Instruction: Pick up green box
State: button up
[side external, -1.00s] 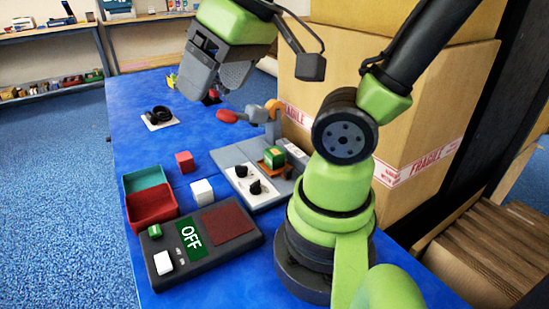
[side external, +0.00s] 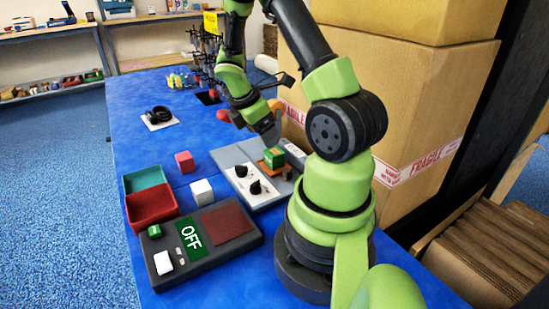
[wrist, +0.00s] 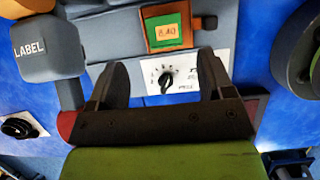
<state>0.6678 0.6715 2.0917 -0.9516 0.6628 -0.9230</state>
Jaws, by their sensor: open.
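The green box (side external: 273,156) sits on an orange-brown plate (side external: 266,168) of the grey machine in the side view. In the wrist view the green box (wrist: 163,32) has an orange face marked 8.40 and lies near the top edge, beyond my fingertips. My gripper (side external: 270,133) hangs just above and behind the box, tilted. In the wrist view my gripper (wrist: 163,74) has its two fingers wide apart with nothing between them. The fingers are apart from the box.
A white dial panel (side external: 250,186) adjoins the plate. A grey LABEL block (wrist: 48,50) stands left in the wrist view. A red cube (side external: 184,161), white cube (side external: 202,191), red bin (side external: 151,208), teal bin (side external: 145,179) and OFF console (side external: 165,262) are left. Large cartons (side external: 420,100) stand right.

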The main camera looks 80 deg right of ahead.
aim_at(275, 151)
jog(key=x, duration=0.7)
jog(key=shift+s+a+f, duration=0.1)
jog(key=shift+s, duration=0.3)
jog(key=c, duration=1.1)
